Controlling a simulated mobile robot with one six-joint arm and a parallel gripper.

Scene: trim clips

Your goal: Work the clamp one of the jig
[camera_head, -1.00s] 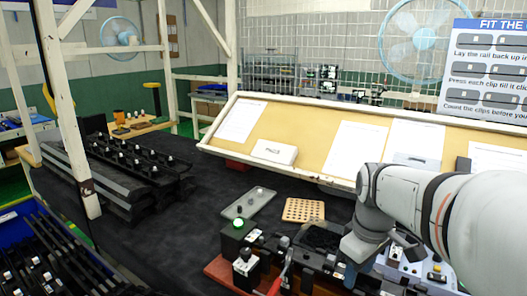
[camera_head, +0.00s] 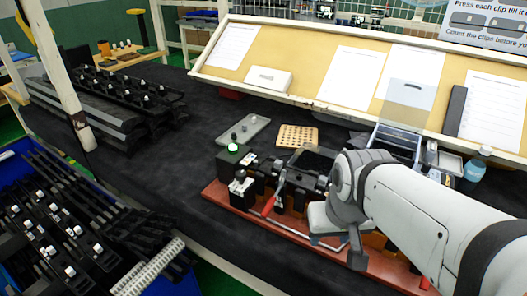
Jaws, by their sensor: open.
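The jig stands on a red-brown base board (camera_head: 225,193) at the front of the dark-covered bench, with a row of black blocks and metal fittings. A toggle clamp with a red handle (camera_head: 268,206) rises near its left part; I take this for clamp one, but no label is readable. A second red handle (camera_head: 424,283) shows lower right, partly behind my arm. My gripper (camera_head: 338,240) hangs over the middle of the jig, right of the left clamp and apart from its handle. Its jaws are open, and nothing shows between them. My arm hides the jig's right part.
A box with a green lit button (camera_head: 233,148) stands behind the jig's left end. A grey tray (camera_head: 243,130) and a wooden peg board (camera_head: 297,136) lie behind. A blue bin (camera_head: 30,172) of black rails is at left. A sloping paper board (camera_head: 300,85) bounds the back.

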